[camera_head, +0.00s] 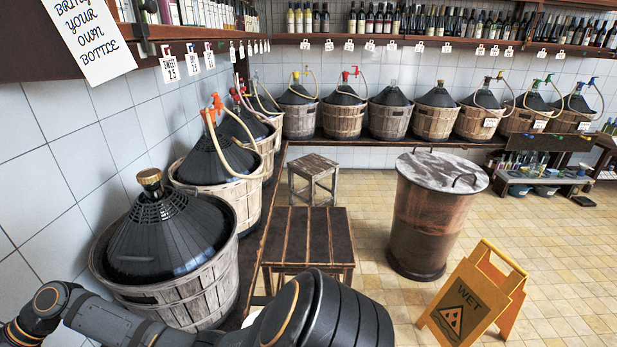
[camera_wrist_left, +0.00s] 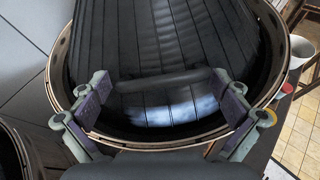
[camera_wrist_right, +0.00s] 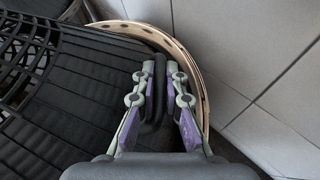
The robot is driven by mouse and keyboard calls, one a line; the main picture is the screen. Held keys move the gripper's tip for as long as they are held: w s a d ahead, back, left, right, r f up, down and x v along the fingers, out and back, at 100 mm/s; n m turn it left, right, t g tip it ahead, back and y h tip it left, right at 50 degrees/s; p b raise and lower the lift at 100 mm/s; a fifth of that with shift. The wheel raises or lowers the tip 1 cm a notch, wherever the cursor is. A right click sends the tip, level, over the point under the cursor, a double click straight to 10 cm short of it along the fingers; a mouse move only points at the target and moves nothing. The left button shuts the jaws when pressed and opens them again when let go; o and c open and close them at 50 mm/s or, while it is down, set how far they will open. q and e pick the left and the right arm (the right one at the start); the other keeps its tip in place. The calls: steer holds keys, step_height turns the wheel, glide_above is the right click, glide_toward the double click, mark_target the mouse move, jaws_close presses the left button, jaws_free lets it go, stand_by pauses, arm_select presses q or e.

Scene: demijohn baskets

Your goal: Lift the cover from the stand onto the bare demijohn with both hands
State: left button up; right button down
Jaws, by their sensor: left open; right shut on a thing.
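My left gripper (camera_wrist_left: 165,105) shows in the left wrist view, fingers spread wide at a basket rim. Between them is a dark handle bar on the black slatted cover (camera_wrist_left: 160,35). In the right wrist view my right gripper (camera_wrist_right: 157,125) is shut on a dark upright handle of the black cover (camera_wrist_right: 75,100), beside the pale basket rim (camera_wrist_right: 195,70). The cover still sits inside the rim in the left wrist view. In the head view neither set of fingertips shows. I cannot make out the bare demijohn or tell which object is the stand.
A covered demijohn with a gold cap (camera_head: 165,245) stands nearest at left, by the tiled wall (camera_head: 50,180). Other basketed demijohns line the walls.

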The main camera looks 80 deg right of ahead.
steer(key=c, duration=1.3)
jaws_free()
steer(key=shift+c, duration=0.2)
arm_select(q)
steer(key=shift+s+a+r+p, duration=0.1)
steer(key=shift+s+r+p, duration=0.1)
steer(key=shift+p, duration=0.35)
arm_select(e)
steer(key=shift+d+r, duration=0.1)
steer(key=shift+r, duration=0.45)
arm_select(q)
steer(key=shift+p+v, duration=1.55)
steer(key=shift+p, duration=0.7)
arm_select(e)
steer(key=shift+r, duration=2.3)
arm_select(q)
steer(key=shift+p+v, duration=1.3)
steer(key=shift+p, duration=0.2)
arm_select(e)
steer(key=shift+r, duration=1.45)
arm_select(q)
steer(key=shift+s+a+p, duration=0.3)
arm_select(e)
steer(key=shift+r, duration=0.35)
arm_select(q)
steer(key=shift+r, duration=0.15)
